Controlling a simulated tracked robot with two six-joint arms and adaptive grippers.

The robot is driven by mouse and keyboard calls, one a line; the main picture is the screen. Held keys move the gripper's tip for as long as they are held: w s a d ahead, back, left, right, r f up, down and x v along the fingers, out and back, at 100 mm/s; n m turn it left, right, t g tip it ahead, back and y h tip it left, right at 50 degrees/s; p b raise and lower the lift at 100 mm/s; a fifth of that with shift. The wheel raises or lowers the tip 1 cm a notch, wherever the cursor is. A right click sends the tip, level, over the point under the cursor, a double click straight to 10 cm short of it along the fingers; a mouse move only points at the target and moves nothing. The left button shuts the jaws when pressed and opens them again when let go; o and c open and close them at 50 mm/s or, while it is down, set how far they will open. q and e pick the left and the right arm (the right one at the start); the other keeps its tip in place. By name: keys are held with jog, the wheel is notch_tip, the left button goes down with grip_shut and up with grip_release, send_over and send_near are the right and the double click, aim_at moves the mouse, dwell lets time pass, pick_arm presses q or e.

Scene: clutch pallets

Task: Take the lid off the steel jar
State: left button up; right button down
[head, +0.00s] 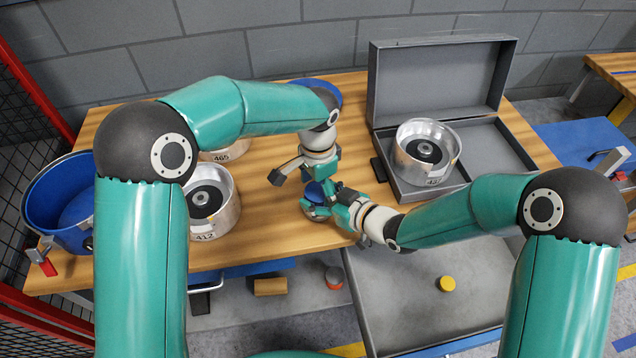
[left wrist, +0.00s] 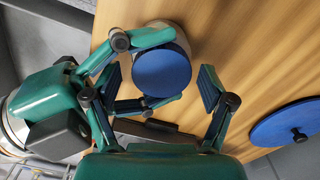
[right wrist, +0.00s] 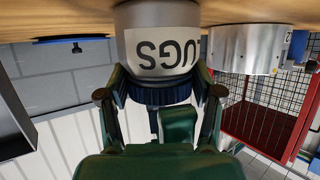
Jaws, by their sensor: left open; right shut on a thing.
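The steel jar (head: 318,215) stands upright near the front middle of the table, with a round blue lid (left wrist: 162,73) on top. In the right wrist view its LUGS label (right wrist: 165,52) appears upside down, with the lid's ridged rim (right wrist: 160,93) below. My right gripper (head: 338,208) comes in from the right and is shut on the jar, its fingers on either side. My left gripper (left wrist: 160,85) points down over the lid. Its fingers are open, apart from the lid on both sides. In the head view my grippers hide part of the jar.
Metal drums (head: 230,205) stand to the left, beside a blue bin (head: 45,200). An open grey case (head: 490,150) holding another drum (head: 410,165) is at the right. A large blue disc (left wrist: 292,122) lies behind. A grey tray (head: 385,300) is below the front edge.

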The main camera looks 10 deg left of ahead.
pick_arm(q)
jog(key=c, duration=1.2)
jog(key=n, duration=0.6)
jog(key=shift+s+d+n, duration=0.1)
jog(key=shift+d+n, duration=0.1)
jog(key=shift+n, duration=0.2)
jog(key=shift+c, duration=0.2)
jog(key=o, duration=1.3)
